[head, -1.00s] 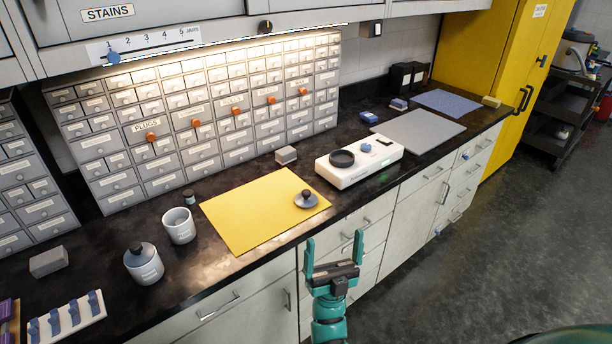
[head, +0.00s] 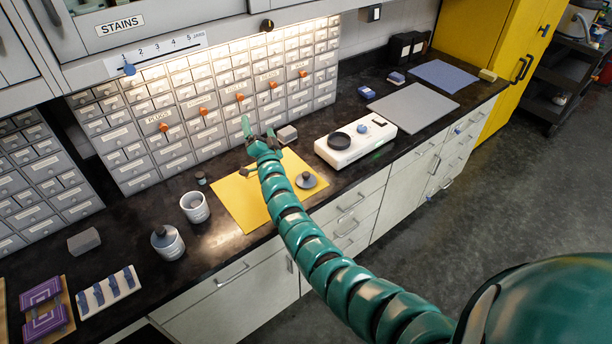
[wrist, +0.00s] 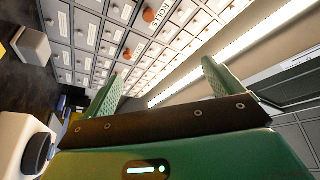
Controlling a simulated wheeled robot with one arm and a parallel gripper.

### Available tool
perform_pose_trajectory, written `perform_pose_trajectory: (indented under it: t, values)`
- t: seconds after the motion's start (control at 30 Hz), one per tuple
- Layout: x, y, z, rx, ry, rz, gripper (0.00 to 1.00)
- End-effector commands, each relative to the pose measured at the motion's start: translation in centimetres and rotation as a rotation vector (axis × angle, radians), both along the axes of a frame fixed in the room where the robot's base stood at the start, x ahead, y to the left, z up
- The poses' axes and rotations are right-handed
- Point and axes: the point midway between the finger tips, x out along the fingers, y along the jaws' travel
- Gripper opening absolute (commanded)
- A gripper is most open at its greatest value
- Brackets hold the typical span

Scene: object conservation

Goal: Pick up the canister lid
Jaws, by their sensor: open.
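The canister lid (head: 307,181), a grey disc with a dark knob, lies on the right part of the yellow mat (head: 240,208). An open white canister (head: 194,207) stands left of the mat. A second canister (head: 168,243), with a similar lid on it, stands nearer the front. My gripper (head: 259,131) is open and empty, above the far side of the mat, beyond and left of the loose lid. In the wrist view my open gripper (wrist: 165,92) faces the drawer cabinet; the lid is not seen there.
A grey block (head: 287,134) sits beside my gripper, near the drawer cabinet (head: 205,110). A white scale-like device (head: 352,145) with a dark dish stands right of the mat. A small dark jar (head: 201,178) stands behind the open canister. A grey mat (head: 415,103) lies bare farther right.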

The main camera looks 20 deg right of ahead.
Motion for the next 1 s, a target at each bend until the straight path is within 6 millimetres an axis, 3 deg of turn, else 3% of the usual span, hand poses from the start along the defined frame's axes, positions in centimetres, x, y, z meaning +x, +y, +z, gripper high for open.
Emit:
perform_pose_trajectory:
  t: [0.03, 0.2, 0.37, 0.5, 0.6, 0.73, 1.0]
  values:
    - [1.4, 1.2, 1.3, 0.009, 0.047, 0.045, 0.92]
    - [4.0, 5.9, 2.2, 0.025, 0.248, 0.195, 0.92]
    - [4.1, 9.2, 2.0, -0.003, 0.459, 0.301, 0.92]
    - [2.8, 10.2, 1.2, -0.059, 0.658, 0.348, 0.92]
    - [1.1, 9.6, 0.2, -0.112, 0.81, 0.352, 0.92]
    - [-1.8, 6.8, -1.0, -0.193, 1.007, 0.306, 0.92]
    - [-8.9, -3.6, -2.3, -0.335, 1.365, 0.084, 0.92]
